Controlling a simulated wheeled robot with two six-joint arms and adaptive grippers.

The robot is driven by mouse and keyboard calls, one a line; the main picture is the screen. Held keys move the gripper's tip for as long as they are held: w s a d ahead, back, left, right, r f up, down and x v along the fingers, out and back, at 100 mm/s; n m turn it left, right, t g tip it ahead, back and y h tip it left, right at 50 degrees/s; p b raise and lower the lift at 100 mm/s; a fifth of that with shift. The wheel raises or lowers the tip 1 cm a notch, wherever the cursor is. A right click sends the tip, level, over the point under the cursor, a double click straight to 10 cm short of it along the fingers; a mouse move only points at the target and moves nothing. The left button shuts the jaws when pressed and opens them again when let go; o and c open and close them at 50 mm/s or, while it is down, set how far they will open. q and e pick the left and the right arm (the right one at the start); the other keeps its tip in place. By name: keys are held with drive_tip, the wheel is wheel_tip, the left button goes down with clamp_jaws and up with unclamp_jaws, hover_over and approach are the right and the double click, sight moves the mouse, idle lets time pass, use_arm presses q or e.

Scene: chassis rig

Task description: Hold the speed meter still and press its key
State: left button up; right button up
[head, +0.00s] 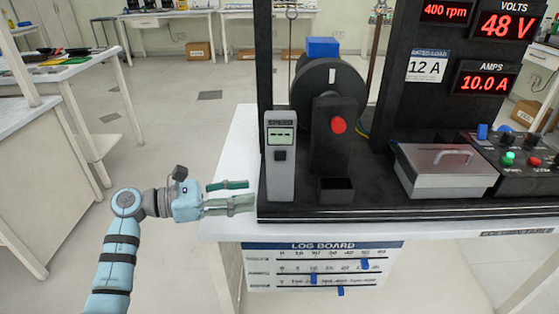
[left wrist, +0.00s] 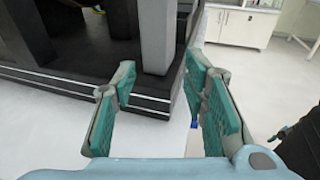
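The speed meter (head: 280,178) is a grey upright box labelled SPEED on the left front of the black rig. Its greenish display (head: 281,136) shows dashes, and its dark key (head: 281,156) sits below that. My left gripper (head: 249,193) is open and empty, just left of the meter's lower part and apart from it. In the left wrist view, the green-padded fingers (left wrist: 162,72) are spread, with the meter's grey lower body (left wrist: 157,38) ahead between them. The key does not show there. My right gripper is in neither view.
A black wheel (head: 328,85) and red knob (head: 338,125) stand right of the meter. A lidded metal box (head: 444,172) and button panel (head: 515,160) are farther right. A log board (head: 320,268) hangs below the table's front edge. Floor to the left is clear.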

sight(275, 190)
use_arm(q)
drive_tip(key=x, duration=0.5)
drive_tip(key=shift+d+f+b, duration=0.1)
drive_tip(key=shift+d+b, duration=0.15)
drive_tip(key=shift+b, duration=0.15)
drive_tip(key=shift+b+x, duration=0.5)
drive_tip(key=shift+x, duration=0.55)
drive_tip(key=shift+w+d, duration=0.15)
drive_tip(key=shift+d, duration=0.2)
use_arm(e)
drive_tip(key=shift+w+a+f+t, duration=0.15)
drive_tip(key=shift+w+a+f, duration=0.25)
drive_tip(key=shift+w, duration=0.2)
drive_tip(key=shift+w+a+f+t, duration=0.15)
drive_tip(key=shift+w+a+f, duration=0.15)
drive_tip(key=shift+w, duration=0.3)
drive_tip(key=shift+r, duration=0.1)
use_arm(q)
drive_tip(key=c, duration=0.7)
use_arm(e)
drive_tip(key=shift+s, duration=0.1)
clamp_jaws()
